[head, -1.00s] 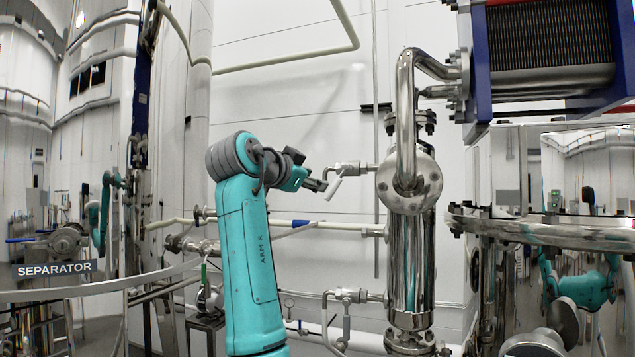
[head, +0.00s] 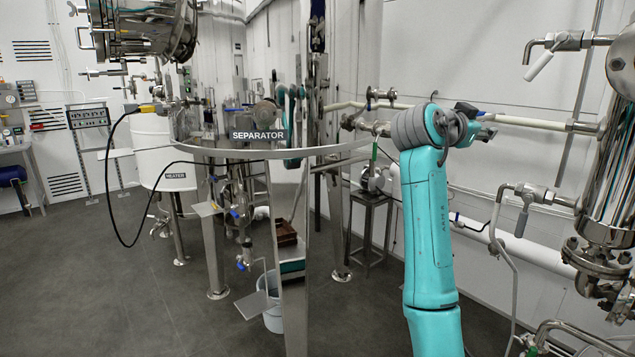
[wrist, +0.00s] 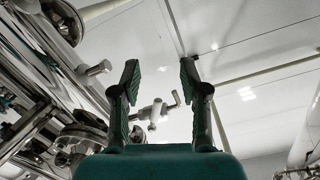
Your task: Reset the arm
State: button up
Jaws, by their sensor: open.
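My arm (head: 432,235) stands upright at the right of the head view, teal with a grey elbow joint. Its upper part bends away behind the elbow, so only a little of the wrist shows there. In the wrist view my gripper (wrist: 160,65) is open, with its two dark green fingers apart and nothing between them. A small valve with a bent handle (wrist: 155,112) shows beyond the gap between the fingers, apart from them.
The tank labelled SEPARATOR (head: 290,75) stands left of my arm. A white HEATER drum (head: 155,150) is farther left. Steel piping and a vertical steel vessel (head: 612,165) stand at the right. Grey floor (head: 110,290) is clear at the lower left.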

jog(key=a+f+n+t+y, duration=0.2)
jog(key=f+n, duration=0.1)
jog(key=f, duration=1.1)
jog(key=a+f+n+t+y, duration=0.15)
jog(key=f+n, duration=0.25)
jog(key=f, duration=1.1)
jog(key=s+a+f+n+y, duration=0.3)
jog(key=s+f, duration=0.5)
jog(key=f, duration=0.4)
jog(key=s+a+f+n+y, duration=0.25)
jog(key=s+f, duration=0.55)
jog(key=f, duration=0.4)
jog(key=s+a+f+n+y, duration=0.1)
jog(key=s+a+f, duration=0.15)
jog(key=s, duration=0.65)
jog(key=s+a+f+n+y, duration=0.1)
jog(key=s+f+y, duration=0.15)
jog(key=s, duration=0.65)
jog(key=s+a+f, duration=0.2)
jog(key=s+f, duration=0.2)
jog(key=s, duration=0.4)
jog(key=s+a+r, duration=0.1)
jog(key=s+r, duration=0.4)
jog(key=s, duration=0.6)
jog(key=s+r+y, duration=0.1)
jog(key=s+r, duration=0.4)
jog(key=s, duration=0.7)
jog(key=shift+a+t, duration=0.35)
jog(key=shift+t, duration=0.1)
